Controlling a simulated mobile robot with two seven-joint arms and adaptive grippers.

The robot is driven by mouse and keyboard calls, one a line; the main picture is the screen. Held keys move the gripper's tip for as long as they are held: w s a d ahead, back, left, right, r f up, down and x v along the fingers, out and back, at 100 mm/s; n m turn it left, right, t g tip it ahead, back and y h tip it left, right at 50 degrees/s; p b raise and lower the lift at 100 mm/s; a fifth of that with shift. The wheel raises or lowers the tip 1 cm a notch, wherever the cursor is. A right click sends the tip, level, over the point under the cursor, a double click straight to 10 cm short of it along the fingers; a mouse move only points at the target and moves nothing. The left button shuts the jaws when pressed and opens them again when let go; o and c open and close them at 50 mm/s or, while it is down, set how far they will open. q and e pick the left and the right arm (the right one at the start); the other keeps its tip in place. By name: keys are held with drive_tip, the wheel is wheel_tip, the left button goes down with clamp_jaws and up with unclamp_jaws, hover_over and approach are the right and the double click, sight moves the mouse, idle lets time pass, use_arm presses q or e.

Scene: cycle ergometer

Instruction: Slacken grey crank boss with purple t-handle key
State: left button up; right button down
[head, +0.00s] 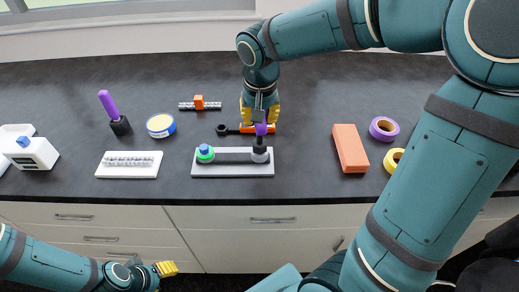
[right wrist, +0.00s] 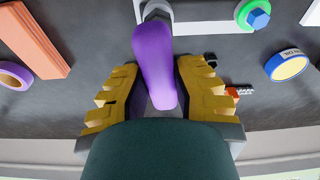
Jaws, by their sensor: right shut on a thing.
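The grey crank boss (head: 260,155) stands at the right end of a white base plate (head: 232,171) on the dark worktop. The purple t-handle key (head: 261,129) is over the boss in the head view. In the right wrist view its purple handle (right wrist: 154,60) lies between the yellow fingers of my right gripper (right wrist: 150,85), which is shut on it. My right gripper also shows in the head view (head: 260,112), just behind the boss. The key's lower end and its seating in the boss are not clear. My left gripper (head: 166,268) is low in front of the drawers, away from the boss.
A green ring with a blue hex top (head: 204,152) sits at the plate's left end. An orange-and-black tool (head: 247,128) lies close behind. A second purple handle (head: 107,103) stands in a black block. An orange brick (head: 350,148) and a purple tape roll (head: 384,128) are right.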

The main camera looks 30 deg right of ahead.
drive_tip(key=shift+r+p, duration=0.4)
drive_tip(key=shift+r, duration=0.25)
idle(0.6)
drive_tip(key=shift+r+p, duration=0.65)
drive_tip(key=shift+r, duration=0.15)
